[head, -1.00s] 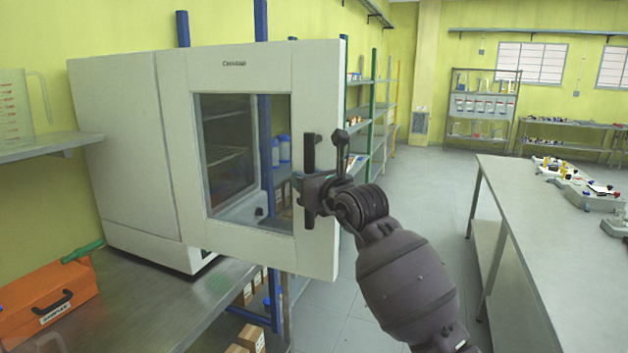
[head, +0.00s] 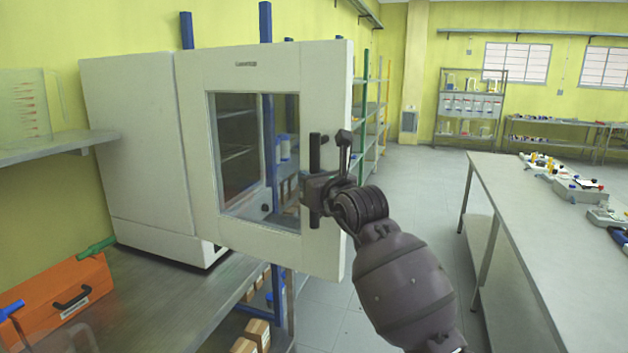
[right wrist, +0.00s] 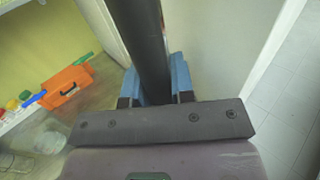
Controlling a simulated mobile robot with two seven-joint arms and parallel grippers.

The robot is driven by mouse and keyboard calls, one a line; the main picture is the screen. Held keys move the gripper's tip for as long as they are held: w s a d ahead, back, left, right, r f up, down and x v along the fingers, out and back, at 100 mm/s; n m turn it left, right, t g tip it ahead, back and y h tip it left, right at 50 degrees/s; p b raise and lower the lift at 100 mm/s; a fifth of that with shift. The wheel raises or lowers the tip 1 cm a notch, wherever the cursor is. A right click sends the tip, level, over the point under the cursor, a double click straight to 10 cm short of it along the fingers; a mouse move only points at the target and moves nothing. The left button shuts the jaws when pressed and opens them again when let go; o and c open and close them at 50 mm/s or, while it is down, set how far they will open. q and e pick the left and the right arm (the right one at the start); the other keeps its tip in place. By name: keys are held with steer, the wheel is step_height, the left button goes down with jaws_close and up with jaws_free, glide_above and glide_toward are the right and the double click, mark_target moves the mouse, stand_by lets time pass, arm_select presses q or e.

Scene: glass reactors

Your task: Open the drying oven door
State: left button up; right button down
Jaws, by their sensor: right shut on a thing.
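The drying oven (head: 140,150) is a white cabinet on a metal bench at the left of the head view. Its door (head: 265,240) has a large window and stands swung out from the cabinet. A dark vertical handle (head: 314,152) is near the door's free edge. My right gripper (head: 313,190) is at the handle's lower part. In the right wrist view the gripper's blue pads (right wrist: 158,84) are shut around the dark handle bar (right wrist: 146,45). My left gripper is not in view.
An orange case (head: 58,300) lies on the bench (head: 165,305) at lower left. A wall shelf (head: 60,146) is at the left. A long table (head: 530,220) with several small items stands at right. Grey floor is clear between bench and table.

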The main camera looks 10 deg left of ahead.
steer(key=shift+w+d+f, duration=0.15)
steer(key=shift+d+f, duration=0.1)
steer(key=shift+f, duration=0.1)
steer(key=c, duration=1.4)
jaws_free()
steer(key=o, duration=0.4)
steer(key=shift+d+r, duration=0.15)
steer(key=shift+d, duration=0.15)
steer(key=shift+o, duration=0.2)
steer(key=shift+a+r, duration=0.1)
steer(key=shift+a, duration=0.25)
steer(key=b+v, duration=0.1)
steer(key=v, duration=1)
steer(key=shift+r, duration=0.1)
